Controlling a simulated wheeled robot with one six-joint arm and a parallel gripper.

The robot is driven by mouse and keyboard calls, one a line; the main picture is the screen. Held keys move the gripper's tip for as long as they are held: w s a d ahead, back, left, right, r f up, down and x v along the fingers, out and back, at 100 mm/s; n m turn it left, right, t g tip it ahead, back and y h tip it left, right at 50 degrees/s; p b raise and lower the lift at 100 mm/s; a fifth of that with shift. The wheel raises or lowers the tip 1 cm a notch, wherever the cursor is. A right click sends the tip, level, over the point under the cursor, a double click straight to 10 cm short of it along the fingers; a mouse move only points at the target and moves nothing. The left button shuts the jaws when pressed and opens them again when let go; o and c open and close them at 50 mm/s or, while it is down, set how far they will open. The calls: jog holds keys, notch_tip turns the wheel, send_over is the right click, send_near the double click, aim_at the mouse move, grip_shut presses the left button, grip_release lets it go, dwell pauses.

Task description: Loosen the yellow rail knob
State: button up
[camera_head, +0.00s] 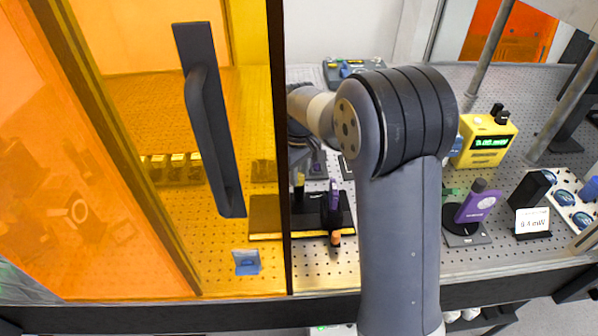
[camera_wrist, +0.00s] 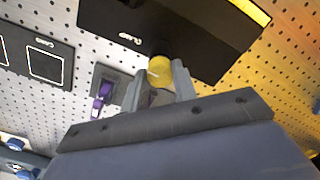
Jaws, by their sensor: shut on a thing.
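The yellow knob (camera_wrist: 160,71) sits at the edge of a black plate (camera_wrist: 200,32) in the wrist view. My gripper (camera_wrist: 159,82) is shut on the yellow knob, with one finger on each side of it. The lower part of the knob is hidden between the fingers. In the head view the black plate (camera_head: 312,222) lies on the perforated table, partly behind the amber door. My arm reaches in past the door's edge there, and the fingertips are hard to make out.
The amber door (camera_head: 150,100) with its black handle (camera_head: 207,120) stands at the left, close to my arm. A purple-handled item (camera_head: 334,200) stands on the plate. A yellow meter (camera_head: 484,141) and a purple device (camera_head: 478,203) stand at the right. Bare perforated table (camera_head: 325,268) shows in front.

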aim_at(299, 176)
dwell(0.3)
jog(key=o, duration=1)
notch_tip(299, 176, up, 11)
jog(key=b, duration=0.1)
jog(key=shift+f, duration=0.1)
notch_tip(299, 176, down, 11)
jog(key=shift+r+p, duration=0.1)
jog(key=shift+p, duration=0.35)
dwell(0.5)
